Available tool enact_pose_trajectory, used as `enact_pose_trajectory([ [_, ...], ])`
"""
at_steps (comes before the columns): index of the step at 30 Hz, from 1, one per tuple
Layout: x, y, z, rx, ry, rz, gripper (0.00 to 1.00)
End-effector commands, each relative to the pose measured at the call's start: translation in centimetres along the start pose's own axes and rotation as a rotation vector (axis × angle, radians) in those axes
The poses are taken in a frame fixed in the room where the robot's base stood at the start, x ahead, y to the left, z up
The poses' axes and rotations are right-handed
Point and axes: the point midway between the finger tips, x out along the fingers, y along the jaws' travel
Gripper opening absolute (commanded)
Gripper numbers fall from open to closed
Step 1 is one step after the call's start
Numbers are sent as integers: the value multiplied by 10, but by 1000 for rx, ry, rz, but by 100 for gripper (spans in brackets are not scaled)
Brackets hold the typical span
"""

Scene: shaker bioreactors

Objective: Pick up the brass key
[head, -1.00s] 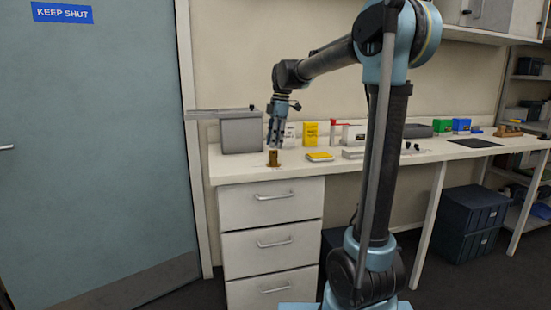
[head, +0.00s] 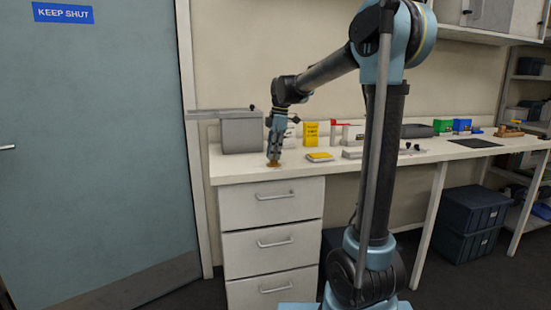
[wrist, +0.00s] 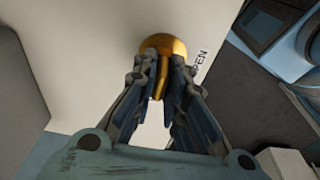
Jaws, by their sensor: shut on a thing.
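The brass key (wrist: 163,44) shows as a rounded golden piece with a narrow upright part between my fingers in the wrist view. My gripper (wrist: 160,76) is shut on it, with a finger on each side. In the head view my gripper (head: 274,156) points down at the left end of the white bench, and only a small golden-brown bit of the key (head: 273,164) shows below the fingertips. The fingers hide the rest. I cannot tell whether the key is clear of the bench top.
A grey box (head: 241,134) stands behind and left of my gripper. A yellow box (head: 311,134) and a flat yellow-topped item (head: 320,157) are to the right. Partly covered lettering, "PEN", shows beside the key in the wrist view. Drawers (head: 271,206) are below.

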Motion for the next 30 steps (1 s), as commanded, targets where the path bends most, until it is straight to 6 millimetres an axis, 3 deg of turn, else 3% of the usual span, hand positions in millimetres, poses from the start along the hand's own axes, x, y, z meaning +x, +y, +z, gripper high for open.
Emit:
enact_pose_trajectory([
  [11, -10, 2, 0, 1, 0, 4, 0],
  [24, -80, 0, -11, 1, 0, 2, 0],
  [30, -97, 0, -14, 1, 0, 2, 0],
])
